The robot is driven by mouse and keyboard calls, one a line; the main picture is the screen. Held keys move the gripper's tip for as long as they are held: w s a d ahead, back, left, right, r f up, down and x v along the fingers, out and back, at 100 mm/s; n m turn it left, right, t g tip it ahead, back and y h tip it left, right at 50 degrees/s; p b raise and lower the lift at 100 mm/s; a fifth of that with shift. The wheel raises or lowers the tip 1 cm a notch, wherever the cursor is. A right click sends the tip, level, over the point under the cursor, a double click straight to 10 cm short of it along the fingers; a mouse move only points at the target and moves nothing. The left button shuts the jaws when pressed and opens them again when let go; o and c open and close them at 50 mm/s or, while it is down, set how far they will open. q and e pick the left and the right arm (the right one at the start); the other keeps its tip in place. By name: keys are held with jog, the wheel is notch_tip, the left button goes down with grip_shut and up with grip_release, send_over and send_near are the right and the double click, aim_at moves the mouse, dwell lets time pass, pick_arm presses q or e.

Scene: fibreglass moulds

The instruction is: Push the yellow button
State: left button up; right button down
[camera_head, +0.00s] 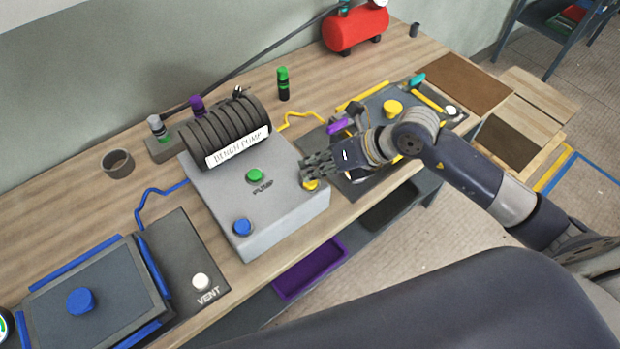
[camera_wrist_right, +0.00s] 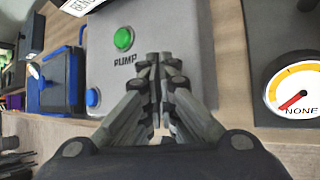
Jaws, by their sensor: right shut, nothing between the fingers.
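The yellow button (camera_head: 311,185) sits on top of the grey bench pump (camera_head: 285,212), near its right edge, partly covered by my right gripper. The green button (camera_head: 255,176) and the blue button (camera_head: 242,227) are on the same top face. My right gripper (camera_head: 307,167) is shut and empty, its fingertips over the yellow button; I cannot tell whether they touch it. In the right wrist view the shut fingertips (camera_wrist_right: 159,60) point at the pump top beside the green button (camera_wrist_right: 123,39), the yellow button is hidden, and the blue button (camera_wrist_right: 92,97) is at left. My left gripper is not in view.
A blue-trimmed mould (camera_head: 95,297) with a white vent button (camera_head: 201,281) lies at left. A yellow-trimmed mould with a yellow knob (camera_head: 392,109) lies at right. A gauge reading NONE (camera_wrist_right: 294,92) is at right in the wrist view. A purple bin (camera_head: 309,268) hangs below the bench.

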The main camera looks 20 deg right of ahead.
jog(key=shift+f, duration=0.35)
jog(key=shift+r, duration=0.45)
jog(key=shift+r+p, duration=2.2)
jog(key=shift+r, duration=0.9)
jog(key=shift+a, duration=0.1)
